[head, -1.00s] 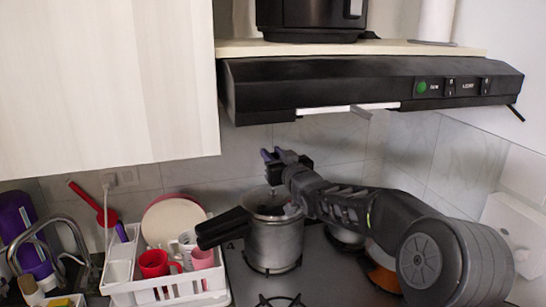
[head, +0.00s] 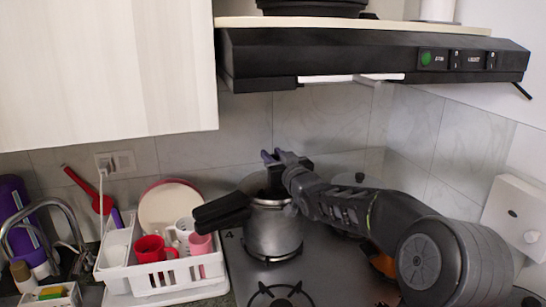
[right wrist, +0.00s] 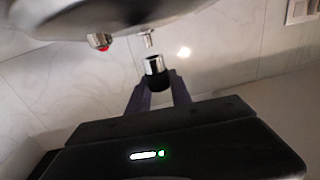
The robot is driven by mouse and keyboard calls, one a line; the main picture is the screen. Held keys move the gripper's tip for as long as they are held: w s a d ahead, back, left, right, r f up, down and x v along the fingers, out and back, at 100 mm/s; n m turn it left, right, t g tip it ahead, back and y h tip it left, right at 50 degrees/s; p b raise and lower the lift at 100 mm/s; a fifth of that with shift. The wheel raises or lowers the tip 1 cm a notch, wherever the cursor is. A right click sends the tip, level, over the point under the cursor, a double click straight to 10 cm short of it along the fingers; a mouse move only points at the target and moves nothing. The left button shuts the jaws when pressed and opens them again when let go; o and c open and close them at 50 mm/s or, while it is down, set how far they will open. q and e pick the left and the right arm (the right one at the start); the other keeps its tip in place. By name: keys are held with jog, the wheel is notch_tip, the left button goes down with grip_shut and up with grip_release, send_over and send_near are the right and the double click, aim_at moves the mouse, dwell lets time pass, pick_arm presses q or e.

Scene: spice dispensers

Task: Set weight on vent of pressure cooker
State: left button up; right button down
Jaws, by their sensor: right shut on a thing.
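The pressure cooker (head: 274,236), a steel pot with a black long handle (head: 221,213), stands on the hob. My right gripper (head: 273,157) is over its lid. In the right wrist view my right gripper (right wrist: 160,90) is shut on the weight (right wrist: 154,70), a small black and chrome cylinder. The steel vent (right wrist: 147,40) stands out from the lid (right wrist: 130,12) close to the chrome end of the weight, with a small gap showing between them. The weight is hidden or too small to tell in the head view. My left gripper is not in view.
A red-tipped valve (right wrist: 99,41) stands on the lid near the vent. A black range hood (head: 370,60) hangs above. A white dish rack (head: 165,283) with cups and plates is left of the cooker. An orange-brown pan (head: 383,262) is partly behind my right arm.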

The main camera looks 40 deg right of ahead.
jog(key=shift+f+b, duration=1.4)
jog(key=shift+f, duration=0.05)
jog(key=c, duration=1.1)
grip_release()
jog(key=shift+s, duration=0.25)
jog(key=b+v, duration=0.1)
jog(key=v, duration=0.5)
jog(key=shift+s+a+b, duration=0.1)
jog(key=shift+s+b, duration=0.05)
jog(key=shift+b, duration=0.25)
jog(key=shift+s+a, duration=0.15)
jog(key=shift+s, duration=0.3)
